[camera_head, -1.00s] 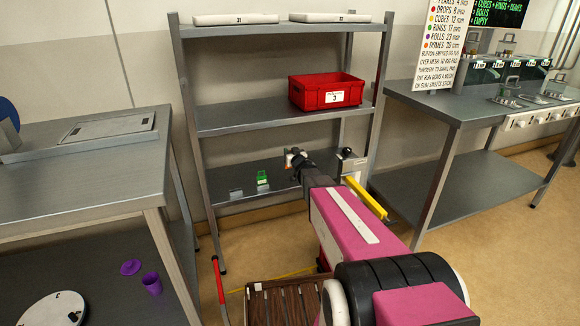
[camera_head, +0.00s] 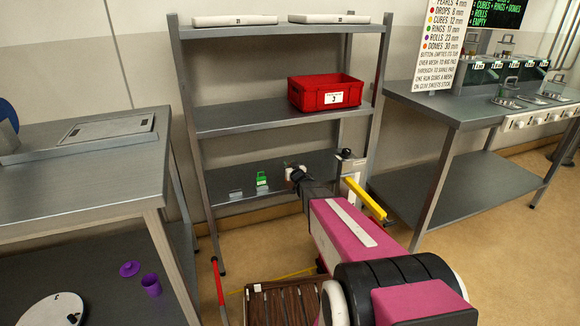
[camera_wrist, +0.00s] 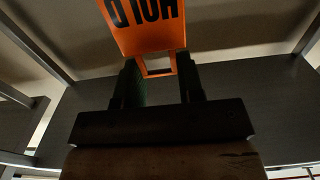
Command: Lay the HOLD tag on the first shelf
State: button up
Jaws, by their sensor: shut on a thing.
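My gripper (camera_wrist: 160,75) is shut on the orange HOLD tag (camera_wrist: 145,28), with the tag's slotted end between the fingertips. The black lettering shows upside down in the wrist view, and the tag reaches beyond the top edge of the picture. In the head view my gripper (camera_head: 292,171) is at the lowest shelf (camera_head: 288,182) of the grey rack, right of its middle. The tag is not clear in the head view. The dark shelf surface (camera_wrist: 235,110) also shows in the wrist view. I cannot tell whether the tag touches it.
A green object (camera_head: 262,179) and a small clear label holder (camera_head: 236,194) are at the left of the lowest shelf. A red crate (camera_head: 325,92) stands on the shelf above. A rack post (camera_head: 375,95) and a yellow bar (camera_head: 365,198) are right of my gripper.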

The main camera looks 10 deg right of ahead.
jog(key=o, duration=1.1)
jog(key=s+d+f+m+g+h, duration=0.1)
jog(key=s+d+g+h, duration=0.1)
jog(key=s, duration=0.6)
jog(key=s+d+f+m+g+h, duration=0.1)
jog(key=s+d+g+h, duration=0.15)
jog(key=s, duration=0.55)
jog(key=s+a+g, duration=0.1)
jog(key=s+g, duration=0.3)
jog(key=s, duration=0.3)
jog(key=s+a+g, duration=0.2)
jog(key=s+g, duration=0.2)
jog(key=s, duration=0.3)
jog(key=s+a+g+y, duration=0.1)
jog(key=s+g, duration=0.4)
jog(key=s, duration=0.2)
jog(key=shift+s+a+f, duration=0.1)
jog(key=shift+a+f, duration=0.05)
jog(key=shift+f, duration=0.05)
